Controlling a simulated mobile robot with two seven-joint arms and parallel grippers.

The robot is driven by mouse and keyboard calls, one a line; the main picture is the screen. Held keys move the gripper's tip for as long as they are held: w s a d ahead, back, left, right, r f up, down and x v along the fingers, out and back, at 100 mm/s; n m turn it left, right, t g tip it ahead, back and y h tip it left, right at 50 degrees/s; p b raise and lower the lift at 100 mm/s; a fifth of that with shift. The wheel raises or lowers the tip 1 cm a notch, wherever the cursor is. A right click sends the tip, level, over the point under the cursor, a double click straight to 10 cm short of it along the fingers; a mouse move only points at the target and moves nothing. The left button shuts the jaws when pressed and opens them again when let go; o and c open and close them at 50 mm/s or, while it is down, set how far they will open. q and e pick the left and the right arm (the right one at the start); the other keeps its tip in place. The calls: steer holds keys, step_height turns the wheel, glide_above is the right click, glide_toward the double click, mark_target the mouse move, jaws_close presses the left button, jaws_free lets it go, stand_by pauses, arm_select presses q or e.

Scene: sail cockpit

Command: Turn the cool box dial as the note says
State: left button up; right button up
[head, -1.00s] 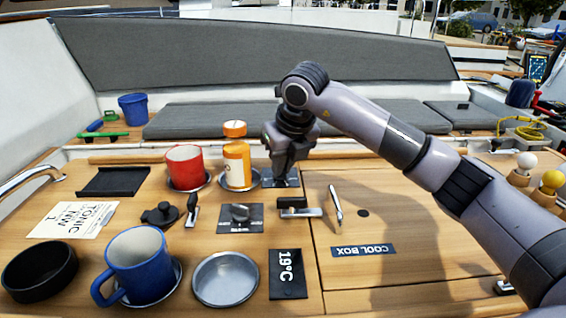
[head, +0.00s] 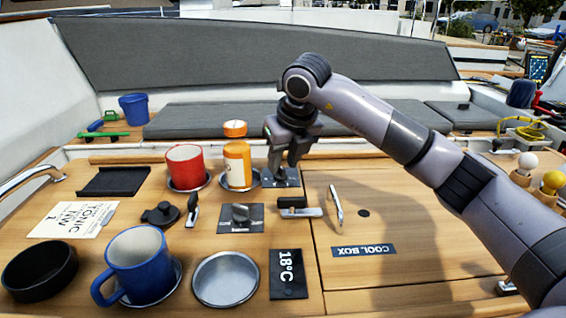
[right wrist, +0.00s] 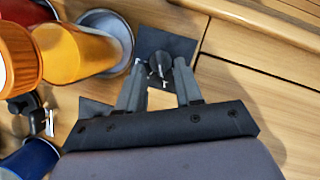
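The cool box dial (right wrist: 161,66) is a dark knob on a dark square plate (right wrist: 166,41) in the right wrist view. In the head view its plate (head: 290,178) shows under my right gripper (head: 283,170), which points down and hides most of the knob. A black display (head: 289,273) reads 18°C. The COOL BOX label (head: 363,251) lies on the lid to the right. A paper note (head: 72,220) lies at the left, its writing turned around. My left gripper is out of view.
A second dial (head: 240,213) sits on its own plate just nearer. An orange bottle (head: 237,165) and a red mug (head: 185,162) stand close left of my right gripper. A blue mug (head: 140,262), a metal dish (head: 226,279) and a latch handle (head: 301,211) are nearer. The lid at right is mostly clear.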

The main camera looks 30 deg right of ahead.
steer(key=v, duration=0.6)
steer(key=shift+f, duration=0.1)
steer(key=shift+s+a, duration=0.1)
